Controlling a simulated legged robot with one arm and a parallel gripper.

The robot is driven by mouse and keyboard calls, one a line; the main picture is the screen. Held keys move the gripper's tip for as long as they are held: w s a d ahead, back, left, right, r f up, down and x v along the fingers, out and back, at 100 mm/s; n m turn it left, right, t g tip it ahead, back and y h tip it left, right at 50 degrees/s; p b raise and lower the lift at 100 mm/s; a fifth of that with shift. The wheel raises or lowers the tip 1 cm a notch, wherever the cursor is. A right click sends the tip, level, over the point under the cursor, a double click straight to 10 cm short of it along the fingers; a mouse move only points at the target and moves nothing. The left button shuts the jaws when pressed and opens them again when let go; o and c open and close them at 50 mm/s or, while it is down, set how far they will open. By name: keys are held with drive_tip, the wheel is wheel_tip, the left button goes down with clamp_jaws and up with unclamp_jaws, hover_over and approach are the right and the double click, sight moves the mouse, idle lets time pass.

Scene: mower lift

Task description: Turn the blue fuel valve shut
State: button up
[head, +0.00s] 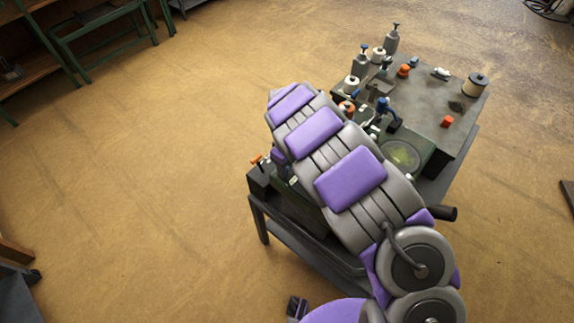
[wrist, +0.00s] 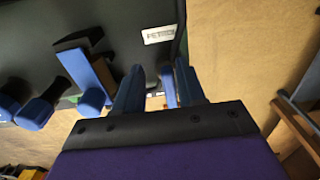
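My gripper (wrist: 159,78) shows in the wrist view with two blue fingers standing apart. A thin blue piece shows beside the right finger; I cannot tell if it is part of the finger or a thing behind it. Left of the fingers are a long blue bar (wrist: 84,74) with a round end and a blue knob (wrist: 36,113) on a dark stem. I cannot tell which blue part is the fuel valve. In the head view a blue-topped fitting (head: 384,104) stands on the bench, right of my arm. My gripper is hidden there behind my arm.
The dark bench (head: 432,103) holds several bottles, orange caps and a round tin (head: 475,85). A dark panel with a white label (wrist: 159,35) lies beyond the fingers. Green-framed shelving (head: 88,30) stands at the back left. The brown floor left of the bench is clear.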

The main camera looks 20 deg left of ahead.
drive_tip(key=a, duration=0.3)
drive_tip(key=shift+a+f, duration=0.1)
drive_tip(key=shift+f, duration=0.3)
drive_tip(key=shift+c, duration=0.7)
drive_tip(key=shift+a, duration=0.25)
drive_tip(key=shift+c, duration=0.7)
drive_tip(key=shift+d, duration=0.15)
drive_tip(key=shift+c, duration=0.8)
drive_tip(key=shift+d+r, duration=0.2)
drive_tip(key=shift+d, duration=0.85)
clamp_jaws()
drive_tip(key=shift+a, duration=0.15)
